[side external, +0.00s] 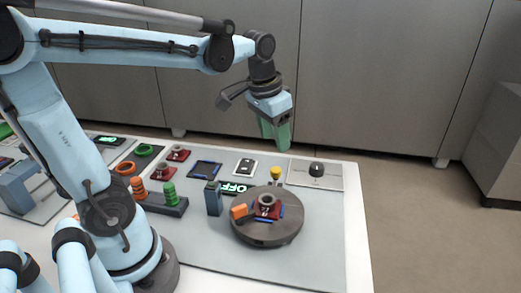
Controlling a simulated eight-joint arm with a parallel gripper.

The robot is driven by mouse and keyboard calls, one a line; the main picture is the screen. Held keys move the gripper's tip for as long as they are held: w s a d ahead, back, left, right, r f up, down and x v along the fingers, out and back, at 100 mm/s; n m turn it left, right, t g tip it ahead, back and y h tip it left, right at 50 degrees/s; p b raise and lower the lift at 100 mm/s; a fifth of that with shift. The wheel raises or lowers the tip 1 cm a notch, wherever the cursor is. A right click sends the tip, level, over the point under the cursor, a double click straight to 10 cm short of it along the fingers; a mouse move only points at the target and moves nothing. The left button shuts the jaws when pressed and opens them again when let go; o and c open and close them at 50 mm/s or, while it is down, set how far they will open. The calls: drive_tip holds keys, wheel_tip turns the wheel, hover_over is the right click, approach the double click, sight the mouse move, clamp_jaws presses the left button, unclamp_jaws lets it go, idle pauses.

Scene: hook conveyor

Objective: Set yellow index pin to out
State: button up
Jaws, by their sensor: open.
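The yellow index pin (276,173) shows as a small yellow knob at the back edge of the round dark turntable (262,238). Whether it is in or out cannot be told at this size. My gripper (277,138) hangs above and behind the turntable, over the table's back edge, with its green fingers pointing down. It is open and empty, apart from the pin and higher than it.
On the turntable are an orange block (239,211) and a red-based grey ring part (267,200). A blue-grey post (213,198) stands left of it. A black knob on a plate (316,169) is at right. The front right mat is clear.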

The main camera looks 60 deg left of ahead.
sight(276, 169)
drive_tip(key=w+a+g, duration=0.3)
wheel_tip(276, 169, down, 12)
drive_tip(key=shift+w+f, duration=0.15)
drive_tip(key=shift+f, duration=0.05)
idle(0.6)
clamp_jaws()
idle(0.3)
